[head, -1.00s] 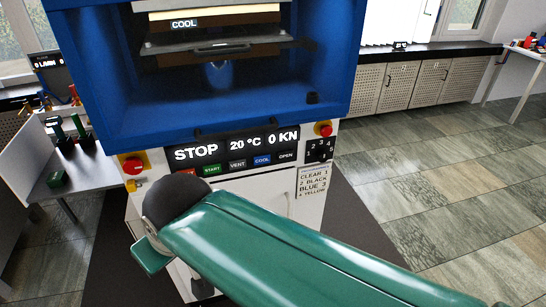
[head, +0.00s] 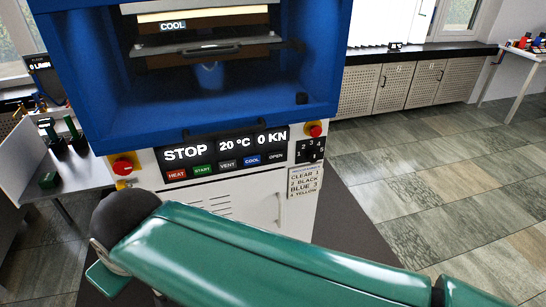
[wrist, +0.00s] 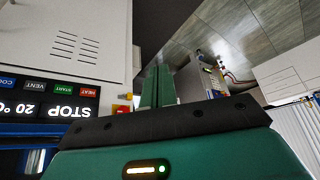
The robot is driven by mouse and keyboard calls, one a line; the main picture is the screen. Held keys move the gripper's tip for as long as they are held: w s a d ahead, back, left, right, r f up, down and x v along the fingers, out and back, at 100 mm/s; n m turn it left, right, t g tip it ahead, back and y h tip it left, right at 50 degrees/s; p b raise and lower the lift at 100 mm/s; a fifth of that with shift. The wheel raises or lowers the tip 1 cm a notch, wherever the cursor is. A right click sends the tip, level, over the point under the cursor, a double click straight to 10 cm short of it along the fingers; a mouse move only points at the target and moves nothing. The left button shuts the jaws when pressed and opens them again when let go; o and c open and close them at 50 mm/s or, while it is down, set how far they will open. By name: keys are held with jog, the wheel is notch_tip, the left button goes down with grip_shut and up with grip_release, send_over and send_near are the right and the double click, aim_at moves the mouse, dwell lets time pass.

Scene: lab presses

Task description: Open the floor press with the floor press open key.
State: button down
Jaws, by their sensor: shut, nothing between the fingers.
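The floor press (head: 90,110) is a blue-framed machine with a white lower body, straight ahead in the head view. Its panel reads STOP, 20 °C and 0 KN. The open key (head: 277,157) is a dark key labelled OPEN, at the right end of the key row beside the blue COOL key (head: 252,160). In the wrist view the panel shows upside down at the left; the open key is outside that picture. My gripper (wrist: 157,72) has its green fingers together and empty, apart from the panel. The head view does not clearly show the fingers.
Red stop buttons (head: 123,167) (head: 315,130) sit at both sides of the panel. A numbered black selector (head: 310,150) is near the right one. A white side table (head: 90,178) stands left. Open tiled floor (head: 430,190) lies right, before low cabinets (head: 385,88).

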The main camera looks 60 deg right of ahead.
jog(key=w+d+f+m+t+h, duration=0.1)
jog(key=w+d+f+m+t, duration=0.25)
jog(key=w+d+m, duration=0.65)
jog(key=m+g+h, duration=0.9)
jog(key=m+h, duration=0.5)
jog(key=m, duration=0.6)
send_near(276, 156)
jog(key=s+f, duration=0.2)
jog(key=s, duration=0.6)
jog(key=shift+s+a+f, duration=0.15)
jog(key=shift+a+f, duration=0.05)
jog(key=shift+w+d, duration=3.15)
